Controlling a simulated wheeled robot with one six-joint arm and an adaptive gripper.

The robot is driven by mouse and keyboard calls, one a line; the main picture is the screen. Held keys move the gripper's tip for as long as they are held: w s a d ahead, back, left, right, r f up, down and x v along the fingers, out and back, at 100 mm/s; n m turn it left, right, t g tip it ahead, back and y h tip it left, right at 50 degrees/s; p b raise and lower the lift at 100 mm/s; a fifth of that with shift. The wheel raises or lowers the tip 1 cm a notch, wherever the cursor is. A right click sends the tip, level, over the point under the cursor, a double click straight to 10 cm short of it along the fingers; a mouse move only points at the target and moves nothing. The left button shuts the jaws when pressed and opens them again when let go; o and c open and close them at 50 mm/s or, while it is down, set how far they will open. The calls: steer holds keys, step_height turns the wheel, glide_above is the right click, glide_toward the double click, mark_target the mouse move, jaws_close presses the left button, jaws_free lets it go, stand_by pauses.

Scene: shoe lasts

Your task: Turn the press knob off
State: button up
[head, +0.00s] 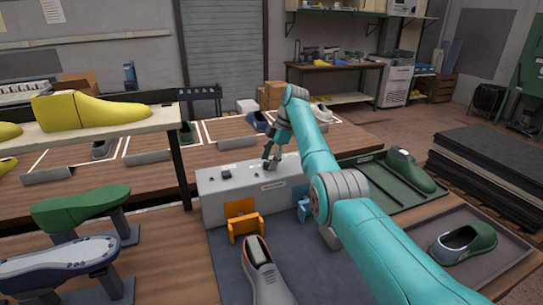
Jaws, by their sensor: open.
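A light grey control box (227,205) stands on the bench in the middle of the head view. Its top carries a small dark control (226,174) at the left and small fittings closer to my gripper. I cannot tell which of them is the press knob, or its setting; the labels are too small to read. My gripper (268,165) is open and points down over the right part of the box's top. I cannot tell whether its fingertips touch anything. My teal arm hides the right end of the box.
Orange (243,218) and blue (304,207) brackets stand before the box. A grey shoe last (264,272) lies in front. A shelf (110,132) with a yellow last (90,108) overhangs the left.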

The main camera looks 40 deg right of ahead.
steer(key=v, duration=1.1)
steer(key=shift+d+r, duration=0.25)
steer(key=shift+r, duration=0.1)
